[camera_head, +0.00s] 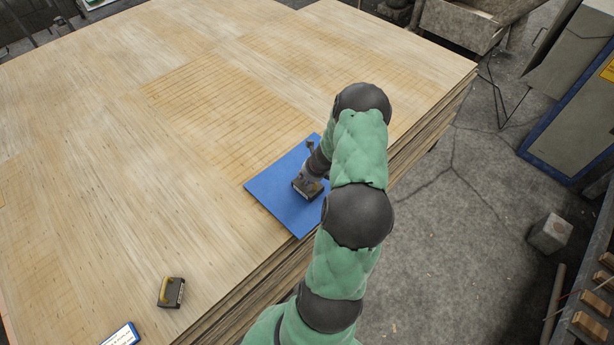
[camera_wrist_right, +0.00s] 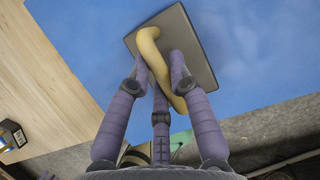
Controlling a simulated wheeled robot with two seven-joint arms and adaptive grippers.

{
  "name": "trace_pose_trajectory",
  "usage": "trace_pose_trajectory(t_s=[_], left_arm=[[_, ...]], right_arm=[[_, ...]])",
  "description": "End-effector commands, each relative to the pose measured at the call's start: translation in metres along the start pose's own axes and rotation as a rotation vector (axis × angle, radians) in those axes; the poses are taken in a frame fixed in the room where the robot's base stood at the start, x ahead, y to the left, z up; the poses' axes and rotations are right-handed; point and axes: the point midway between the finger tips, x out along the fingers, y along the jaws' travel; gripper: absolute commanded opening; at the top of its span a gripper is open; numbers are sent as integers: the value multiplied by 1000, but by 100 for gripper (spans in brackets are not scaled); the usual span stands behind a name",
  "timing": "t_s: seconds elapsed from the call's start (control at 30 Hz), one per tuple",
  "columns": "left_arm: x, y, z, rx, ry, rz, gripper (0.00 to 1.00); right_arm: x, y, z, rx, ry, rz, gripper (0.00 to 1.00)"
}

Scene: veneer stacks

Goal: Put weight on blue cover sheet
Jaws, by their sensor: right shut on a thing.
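The blue cover sheet (camera_head: 270,192) lies on the veneer stack near its right edge. A dark weight (camera_head: 303,190) appears over the sheet, partly hidden by my right arm. In the right wrist view the weight (camera_wrist_right: 197,60) is a grey rectangular plate with a yellow handle (camera_wrist_right: 150,50), and the blue sheet (camera_wrist_right: 75,60) fills the background. My right gripper (camera_wrist_right: 163,80) has its purple fingers shut around the yellow handle; it also shows in the head view (camera_head: 312,174). I cannot tell whether the weight touches the sheet. My left gripper is not in view.
A stone block (camera_head: 549,232) and a blue-edged cabinet (camera_head: 570,110) stand on the floor at right.

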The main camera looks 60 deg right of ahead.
Motion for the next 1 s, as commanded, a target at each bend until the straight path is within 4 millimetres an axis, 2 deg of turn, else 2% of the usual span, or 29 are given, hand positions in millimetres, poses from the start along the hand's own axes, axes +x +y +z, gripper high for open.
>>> trace_pose_trajectory(t_s=[0.03, 0.47, 0.5, 0.57, 0.6, 1.0], left_arm=[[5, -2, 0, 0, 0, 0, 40], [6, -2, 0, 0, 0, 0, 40], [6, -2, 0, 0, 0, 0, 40], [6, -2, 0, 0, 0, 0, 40], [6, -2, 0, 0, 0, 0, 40], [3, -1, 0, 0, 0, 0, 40]], right_arm=[[4, -3, 1, -1, -6, -6, 0], [6, -3, 0, -2, -6, -6, 0], [8, -1, -3, -1, -2, -2, 23], [7, -1, -2, -1, -2, -2, 40], [7, -1, -2, -1, -2, -2, 44], [4, -1, -1, -1, -2, -2, 44]])
